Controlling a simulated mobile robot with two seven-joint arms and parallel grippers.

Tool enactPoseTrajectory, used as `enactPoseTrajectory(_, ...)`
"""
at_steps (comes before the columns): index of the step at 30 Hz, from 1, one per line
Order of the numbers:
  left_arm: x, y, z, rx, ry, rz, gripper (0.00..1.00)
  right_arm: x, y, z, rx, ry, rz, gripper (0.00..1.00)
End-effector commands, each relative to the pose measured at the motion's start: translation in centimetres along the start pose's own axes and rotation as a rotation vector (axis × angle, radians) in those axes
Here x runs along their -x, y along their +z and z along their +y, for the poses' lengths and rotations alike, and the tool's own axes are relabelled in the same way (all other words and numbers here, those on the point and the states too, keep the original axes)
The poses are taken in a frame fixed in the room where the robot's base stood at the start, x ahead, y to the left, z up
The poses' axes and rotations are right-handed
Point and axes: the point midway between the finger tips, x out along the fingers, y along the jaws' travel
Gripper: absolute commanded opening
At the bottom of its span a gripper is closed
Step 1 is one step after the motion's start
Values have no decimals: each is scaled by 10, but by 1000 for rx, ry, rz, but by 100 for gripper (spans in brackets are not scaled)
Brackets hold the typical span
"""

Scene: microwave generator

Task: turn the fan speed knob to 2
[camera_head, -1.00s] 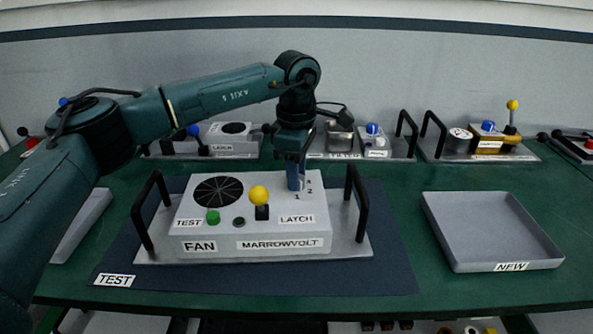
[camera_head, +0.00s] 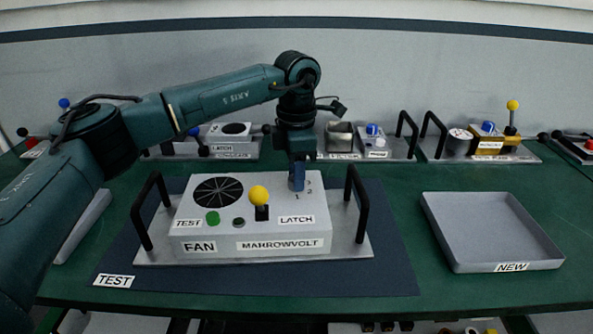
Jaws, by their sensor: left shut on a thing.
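The fan unit (camera_head: 285,243) is a light grey box labelled FAN and MARROWVOLT, standing on a plate between two black handles. On its top are a dark round grille (camera_head: 218,190), a green TEST button (camera_head: 212,217), a small dark round part and a yellow-balled latch lever (camera_head: 259,196). My left gripper (camera_head: 297,171) points down from above and is shut on the knob. The knob's pointer is too small to read. My right gripper is not in view.
The fan unit stands on a dark mat labelled TEST (camera_head: 390,270). An empty grey tray labelled NEW (camera_head: 490,263) is at the right. Several other modules with handles and levers line the back. Green table (camera_head: 400,215) is clear between mat and tray.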

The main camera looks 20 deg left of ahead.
Motion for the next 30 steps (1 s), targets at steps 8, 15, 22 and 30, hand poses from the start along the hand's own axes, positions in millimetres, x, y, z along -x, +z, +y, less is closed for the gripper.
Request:
enactPoseTrajectory(8,0,0,0,1,1,0,7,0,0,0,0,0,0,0)
enactPoseTrajectory(15,0,0,0,0,1,0,45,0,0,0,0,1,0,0)
enactPoseTrajectory(22,0,0,0,0,0,0,52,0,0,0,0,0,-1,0)
enactPoseTrajectory(30,16,0,1,1,3,-2,52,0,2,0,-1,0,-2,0)
